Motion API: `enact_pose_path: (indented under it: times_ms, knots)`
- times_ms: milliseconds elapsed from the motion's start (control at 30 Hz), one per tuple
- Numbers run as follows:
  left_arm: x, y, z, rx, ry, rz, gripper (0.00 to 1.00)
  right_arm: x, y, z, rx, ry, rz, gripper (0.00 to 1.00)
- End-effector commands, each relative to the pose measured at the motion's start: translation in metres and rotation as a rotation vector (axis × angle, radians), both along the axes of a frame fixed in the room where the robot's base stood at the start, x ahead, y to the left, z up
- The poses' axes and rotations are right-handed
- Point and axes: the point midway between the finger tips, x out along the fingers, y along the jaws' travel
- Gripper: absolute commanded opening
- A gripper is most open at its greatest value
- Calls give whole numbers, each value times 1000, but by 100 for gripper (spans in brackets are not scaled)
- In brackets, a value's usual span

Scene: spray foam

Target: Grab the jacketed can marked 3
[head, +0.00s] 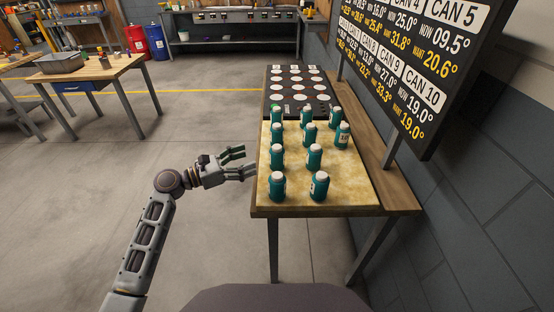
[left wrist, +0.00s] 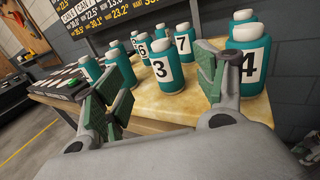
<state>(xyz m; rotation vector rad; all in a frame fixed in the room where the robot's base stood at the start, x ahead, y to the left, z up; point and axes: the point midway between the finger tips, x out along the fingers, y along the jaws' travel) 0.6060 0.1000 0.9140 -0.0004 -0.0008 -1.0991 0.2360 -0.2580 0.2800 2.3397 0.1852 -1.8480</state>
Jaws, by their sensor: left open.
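The can marked 3 (left wrist: 168,72) is a teal-jacketed can with a white cap and a black 3 on a white label. It stands upright on the tan board and shows between my finger pads in the left wrist view. In the head view it appears to be this can (head: 277,157) in the left column; its number is not readable there. My left gripper (head: 244,162) is open and empty at the table's left edge, facing the cans, apart from can 3. It also shows in the left wrist view (left wrist: 160,95). My right gripper is out of view.
The can marked 4 (left wrist: 248,68) stands close beside my right-hand finger in the wrist view. Cans 7 (left wrist: 186,46) and 6 (left wrist: 143,50) stand behind. A black tray with round white spots (head: 288,78) lies beyond. A display board (head: 420,70) overhangs the right side.

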Motion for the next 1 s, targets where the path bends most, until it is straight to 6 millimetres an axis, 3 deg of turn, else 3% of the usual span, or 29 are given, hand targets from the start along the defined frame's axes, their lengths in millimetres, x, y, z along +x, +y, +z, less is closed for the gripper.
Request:
enact_pose_path:
  times_ms: [433, 1000]
  knots:
    - [25, -49, 0, 0, 1, 0, 71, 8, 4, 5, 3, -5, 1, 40]
    - [29, -57, 1, 0, 0, 0, 71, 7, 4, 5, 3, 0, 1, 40]
